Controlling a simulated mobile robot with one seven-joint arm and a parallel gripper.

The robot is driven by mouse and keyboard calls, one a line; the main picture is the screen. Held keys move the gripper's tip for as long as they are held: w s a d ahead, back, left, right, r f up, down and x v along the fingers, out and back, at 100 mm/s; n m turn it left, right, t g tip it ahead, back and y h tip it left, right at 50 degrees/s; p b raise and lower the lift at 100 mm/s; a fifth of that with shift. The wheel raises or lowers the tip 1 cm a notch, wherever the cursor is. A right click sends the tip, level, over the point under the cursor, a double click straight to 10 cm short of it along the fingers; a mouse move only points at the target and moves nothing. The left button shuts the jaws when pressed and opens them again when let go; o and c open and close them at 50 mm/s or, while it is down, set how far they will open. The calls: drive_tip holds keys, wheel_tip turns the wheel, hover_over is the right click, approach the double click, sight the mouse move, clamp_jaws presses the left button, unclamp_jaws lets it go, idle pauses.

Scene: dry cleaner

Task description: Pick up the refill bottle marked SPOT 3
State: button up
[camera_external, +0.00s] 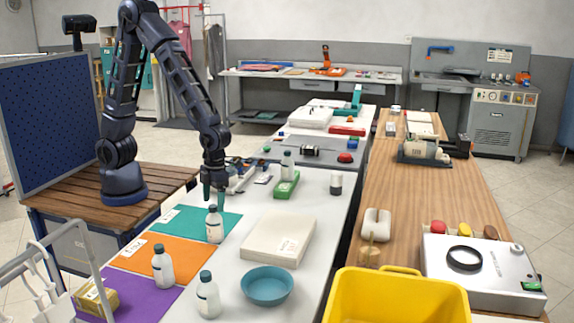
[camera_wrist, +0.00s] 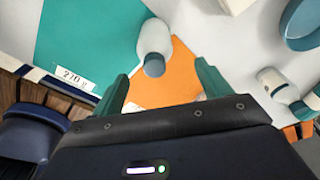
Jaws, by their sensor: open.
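Three white refill bottles with dark caps show in the external view. One bottle (camera_external: 214,226) stands at the edge of the teal mat; it also shows in the wrist view (camera_wrist: 154,36), where teal mat, orange mat and white table meet. A second bottle (camera_external: 163,268) stands near the border of the orange and purple mats. A third bottle (camera_external: 208,299) stands on the white table by the purple mat. I cannot read SPOT 3 on any of them. My gripper (camera_external: 213,194) is open and empty, pointing down just above the first bottle. Its teal fingers (camera_wrist: 162,82) are spread in the wrist view.
A teal bowl (camera_external: 266,286) and a pale box (camera_external: 279,238) sit to the right of the bottles. A green-based bottle holder (camera_external: 287,187) stands farther back. A yellow crate (camera_external: 397,297) fills the front right. A blue pegboard (camera_external: 48,125) stands left of my arm.

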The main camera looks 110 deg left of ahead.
sight(213, 214)
drive_tip(key=shift+s+f, duration=0.2)
drive_tip(key=shift+f, duration=1.45)
drive_tip(key=shift+s+f, duration=0.2)
drive_tip(key=shift+f, duration=1.45)
drive_tip(key=c, duration=1.3)
drive_tip(key=shift+o, duration=0.2)
drive_tip(key=shift+r, duration=0.1)
